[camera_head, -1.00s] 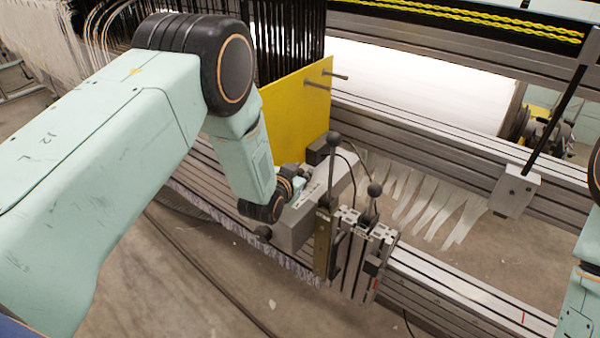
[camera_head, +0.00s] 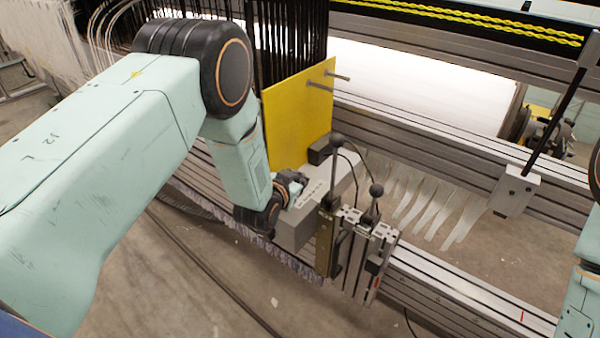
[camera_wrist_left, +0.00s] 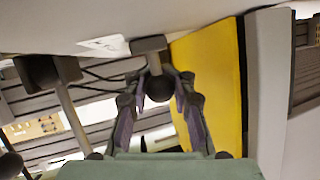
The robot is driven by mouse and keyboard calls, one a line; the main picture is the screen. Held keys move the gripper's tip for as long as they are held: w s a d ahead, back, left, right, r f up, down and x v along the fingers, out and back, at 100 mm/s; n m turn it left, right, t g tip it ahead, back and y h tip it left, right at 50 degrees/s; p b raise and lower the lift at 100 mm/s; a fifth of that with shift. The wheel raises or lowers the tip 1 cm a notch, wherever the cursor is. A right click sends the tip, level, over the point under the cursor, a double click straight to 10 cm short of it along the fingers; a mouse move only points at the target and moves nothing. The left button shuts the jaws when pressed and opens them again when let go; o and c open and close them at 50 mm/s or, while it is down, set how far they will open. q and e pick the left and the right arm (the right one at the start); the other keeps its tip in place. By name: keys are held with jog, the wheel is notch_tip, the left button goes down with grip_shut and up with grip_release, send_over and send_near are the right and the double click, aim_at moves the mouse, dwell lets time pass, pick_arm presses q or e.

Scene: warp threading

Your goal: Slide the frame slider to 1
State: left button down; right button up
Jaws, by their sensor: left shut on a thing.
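The frame slider appears to be the grey block (camera_head: 295,232) on the slotted rail, beside the upright yellow plate (camera_head: 300,110); I cannot confirm which part is the slider. It has a small printed label, too small to read. My left gripper (camera_head: 294,184) is at the block's upper left side, its fingertips partly hidden in the head view. In the left wrist view, my left gripper (camera_wrist_left: 160,86) is shut on a dark round knob (camera_wrist_left: 158,89) on a short stem. The yellow plate also shows there (camera_wrist_left: 208,85). My right gripper is not in view.
The slotted rail (camera_head: 450,305) runs on to the lower right. White strips (camera_head: 440,210) hang behind. Open floor lies in front.

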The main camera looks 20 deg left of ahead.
pick_arm(q)
jog(key=s, duration=0.1)
jog(key=s+p, duration=0.1)
jog(key=s, duration=0.1)
jog(key=shift+a+r, duration=0.3)
jog(key=shift+a, duration=0.1)
jog(key=shift+s+a+f+p, duration=0.1)
jog(key=shift+s+f+p, duration=0.05)
jog(key=shift+f+p, duration=0.25)
jog(key=shift+s+a, duration=0.1)
jog(key=shift+s, duration=0.15)
jog(key=c, duration=1.4)
grip_release()
jog(key=shift+r, duration=0.1)
jog(key=shift+c, duration=0.2)
jog(key=shift+o, duration=1.4)
jog(key=shift+s+r, duration=0.1)
jog(key=shift+r, duration=0.1)
jog(key=shift+o, duration=0.3)
jog(key=shift+f, duration=0.15)
